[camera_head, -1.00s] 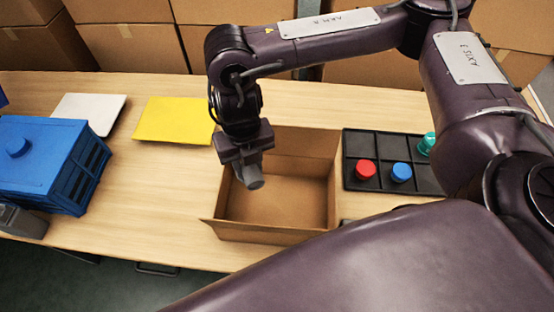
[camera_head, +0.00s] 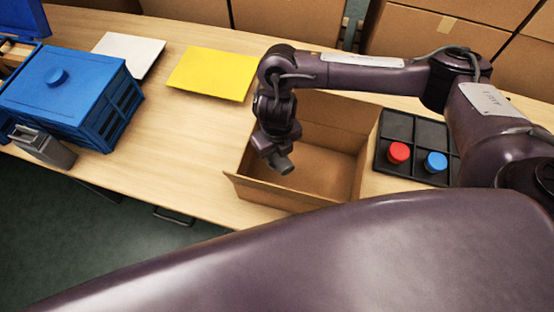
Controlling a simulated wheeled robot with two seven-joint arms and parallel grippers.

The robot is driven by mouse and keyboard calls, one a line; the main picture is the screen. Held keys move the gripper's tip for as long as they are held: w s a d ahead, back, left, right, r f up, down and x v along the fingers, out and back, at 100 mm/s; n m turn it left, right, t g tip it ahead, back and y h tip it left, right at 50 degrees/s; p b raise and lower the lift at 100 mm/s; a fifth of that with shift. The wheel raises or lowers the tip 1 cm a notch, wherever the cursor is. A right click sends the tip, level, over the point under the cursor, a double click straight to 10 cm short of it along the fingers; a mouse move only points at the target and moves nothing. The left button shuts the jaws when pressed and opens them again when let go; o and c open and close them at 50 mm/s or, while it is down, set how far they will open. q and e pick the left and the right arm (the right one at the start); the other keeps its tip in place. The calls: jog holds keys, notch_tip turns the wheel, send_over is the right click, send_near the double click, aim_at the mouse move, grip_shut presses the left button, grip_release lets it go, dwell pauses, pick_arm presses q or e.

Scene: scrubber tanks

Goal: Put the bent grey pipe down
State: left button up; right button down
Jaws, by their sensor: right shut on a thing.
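My right gripper (camera_head: 274,150) hangs over the open cardboard box (camera_head: 342,128), near its left side. It is shut on the bent grey pipe (camera_head: 283,164), whose lower end shows below the jaws and points down to the right. The rest of the pipe is hidden by the gripper. I cannot tell whether the pipe touches the box. My left gripper is not in view.
A black divided tray (camera_head: 412,178) with a red cap (camera_head: 398,153) and a blue cap (camera_head: 435,162) lies right of the box. A yellow sheet (camera_head: 213,72), a white sheet (camera_head: 128,54), a blue crate (camera_head: 75,95) and a grey container (camera_head: 42,146) are on the left. Bare table lies between crate and box.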

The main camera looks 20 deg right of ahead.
aim_at(277, 160)
notch_tip(277, 160, down, 4)
jog(key=shift+s+f+b, duration=0.1)
jog(key=shift+b, duration=0.65)
jog(key=shift+f, duration=0.15)
jog(key=shift+f, duration=0.15)
jog(key=c, duration=1)
grip_release()
jog(key=shift+r, duration=0.25)
notch_tip(277, 160, up, 12)
jog(key=p, duration=0.3)
jog(key=shift+p, duration=0.3)
